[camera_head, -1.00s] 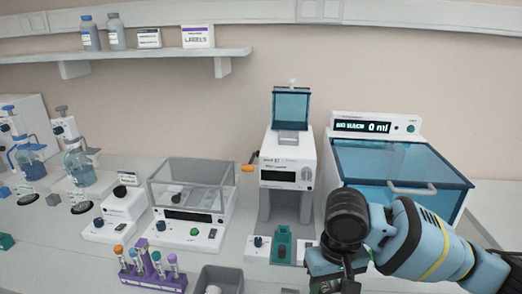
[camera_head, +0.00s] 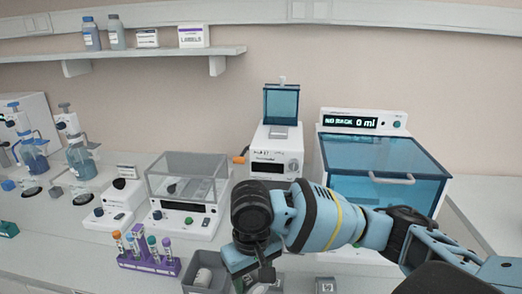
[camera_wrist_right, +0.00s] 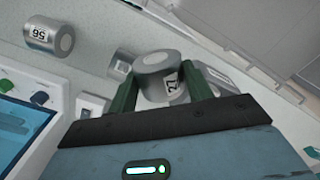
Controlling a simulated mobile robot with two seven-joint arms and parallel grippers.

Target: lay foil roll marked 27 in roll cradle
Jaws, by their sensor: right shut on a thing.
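The foil roll marked 27 (camera_wrist_right: 160,80) is a short silver cylinder with a pale end and a black-and-white label. It sits tilted between the green fingers of my right gripper (camera_wrist_right: 170,90) in the wrist view, and the gripper is shut on it. In the head view my right gripper (camera_head: 256,278) is low in the middle, partly hidden by its wrist, and the roll cannot be made out there. I cannot identify the roll cradle for sure. A white machine with a raised blue lid (camera_head: 281,104) stands behind my right wrist, its lower part hidden. My left gripper is not in view.
Another roll marked 56 (camera_wrist_right: 42,36) and a further silver roll (camera_wrist_right: 121,63) show in the wrist view. In the head view, a grey bin (camera_head: 188,273) and a purple tube rack (camera_head: 150,264) are left of my gripper. A blue-lidded box (camera_head: 385,165) stands right.

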